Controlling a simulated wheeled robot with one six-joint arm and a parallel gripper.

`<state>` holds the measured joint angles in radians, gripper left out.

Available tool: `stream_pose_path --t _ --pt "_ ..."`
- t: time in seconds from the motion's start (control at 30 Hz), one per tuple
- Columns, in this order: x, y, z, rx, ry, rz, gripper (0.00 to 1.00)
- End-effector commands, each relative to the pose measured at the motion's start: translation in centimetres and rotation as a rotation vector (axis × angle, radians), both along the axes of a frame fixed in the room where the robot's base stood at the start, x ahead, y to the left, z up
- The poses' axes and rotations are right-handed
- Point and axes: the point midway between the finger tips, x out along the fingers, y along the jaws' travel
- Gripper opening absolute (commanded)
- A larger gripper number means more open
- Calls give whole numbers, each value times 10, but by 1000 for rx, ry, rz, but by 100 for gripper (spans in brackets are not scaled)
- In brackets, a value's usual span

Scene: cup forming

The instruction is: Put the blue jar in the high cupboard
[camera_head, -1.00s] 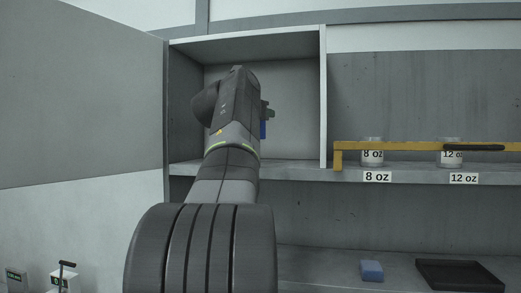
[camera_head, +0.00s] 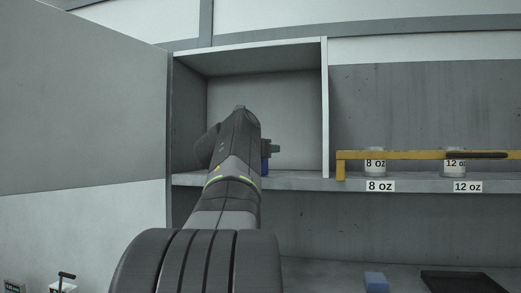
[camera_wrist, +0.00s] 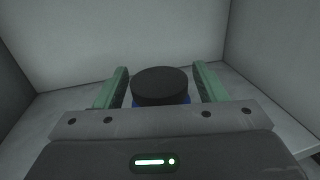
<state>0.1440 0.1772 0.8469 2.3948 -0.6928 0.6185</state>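The blue jar (camera_head: 265,169) shows as a small blue patch beside my wrist, low inside the open high cupboard (camera_head: 325,110). It appears to stand on the cupboard floor. In the wrist view the jar's round black lid (camera_wrist: 160,84) sits between the two green fingers, with a little blue showing below it. My gripper (camera_wrist: 162,85) has a finger on each side of the jar, with narrow gaps visible on both sides. It looks open around the jar. Most of the jar's body is hidden by the lid and my gripper.
The cupboard door (camera_head: 85,100) stands open at left. Right of the cupboard wall, a yellow bar (camera_head: 410,155) runs in front of glass jars (camera_head: 375,167) above 8 oz and 12 oz labels. A blue block (camera_head: 376,282) and dark tray (camera_head: 465,282) lie on the lower shelf.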

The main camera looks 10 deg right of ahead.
Motion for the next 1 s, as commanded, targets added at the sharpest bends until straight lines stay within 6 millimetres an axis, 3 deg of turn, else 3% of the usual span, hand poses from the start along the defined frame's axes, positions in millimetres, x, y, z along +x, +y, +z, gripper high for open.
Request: stream_pose_path --t 0.37,0.57,0.8,1.0 --pt "0 0 3 1 -1 0 71" --pt "-26 18 1 1 -3 3 71" --pt "-70 49 1 0 -2 5 71" --pt "-92 63 2 1 -1 3 71"
